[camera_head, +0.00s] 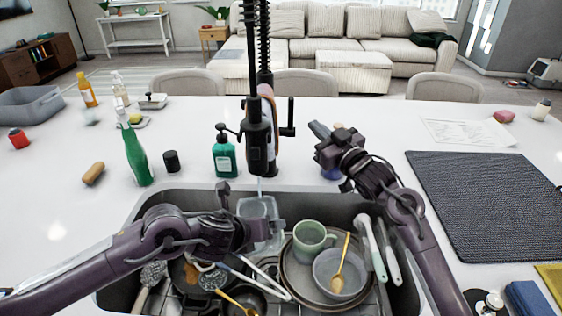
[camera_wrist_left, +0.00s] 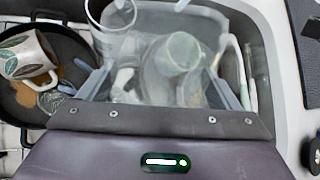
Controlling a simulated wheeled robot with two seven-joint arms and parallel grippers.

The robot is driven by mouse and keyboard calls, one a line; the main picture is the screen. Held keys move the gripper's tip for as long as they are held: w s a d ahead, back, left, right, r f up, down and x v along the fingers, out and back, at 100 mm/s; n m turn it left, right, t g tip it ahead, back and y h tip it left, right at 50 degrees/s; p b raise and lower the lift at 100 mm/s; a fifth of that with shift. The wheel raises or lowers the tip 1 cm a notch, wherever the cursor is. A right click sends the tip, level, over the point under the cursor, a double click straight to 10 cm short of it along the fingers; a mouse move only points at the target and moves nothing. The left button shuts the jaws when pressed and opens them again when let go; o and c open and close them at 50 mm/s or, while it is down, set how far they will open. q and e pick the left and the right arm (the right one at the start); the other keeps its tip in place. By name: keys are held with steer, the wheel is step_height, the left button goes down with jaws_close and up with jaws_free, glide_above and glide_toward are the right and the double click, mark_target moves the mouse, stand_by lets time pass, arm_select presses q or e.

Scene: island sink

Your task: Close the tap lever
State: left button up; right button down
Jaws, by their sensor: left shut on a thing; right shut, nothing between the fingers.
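The black tap (camera_head: 262,135) with a tall spring neck stands behind the sink. Its lever (camera_head: 291,112) sticks up on the tap's right side. A pale streak, seemingly water, shows below the spout. My right gripper (camera_head: 325,148) is shut and empty, to the right of the lever and apart from it in the picture. My left gripper (camera_head: 250,208) is shut on a clear container (camera_head: 258,212) under the tap. The container also shows in the left wrist view (camera_wrist_left: 150,55), with blurred dishes visible through it.
The sink (camera_head: 335,203) holds stacked plates, a green mug (camera_head: 312,238), a bowl (camera_head: 340,275), utensils and a pan (camera_wrist_left: 30,105) with a leaf-patterned cup (camera_wrist_left: 25,55). A green soap dispenser (camera_head: 225,155) and a green spray bottle (camera_head: 134,155) stand left of the tap. A dark mat (camera_head: 490,205) lies right.

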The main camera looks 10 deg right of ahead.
steer(key=s+f+n, duration=0.1)
steer(key=s+n, duration=0.1)
steer(key=n, duration=1.6)
glide_toward(291, 117)
steer(key=w+a+r, duration=0.2)
steer(key=w+a, duration=0.2)
steer(key=w, duration=0.1)
steer(key=shift+w+d+r, duration=0.1)
steer(key=shift+w+d, duration=0.1)
steer(key=shift+w, duration=0.05)
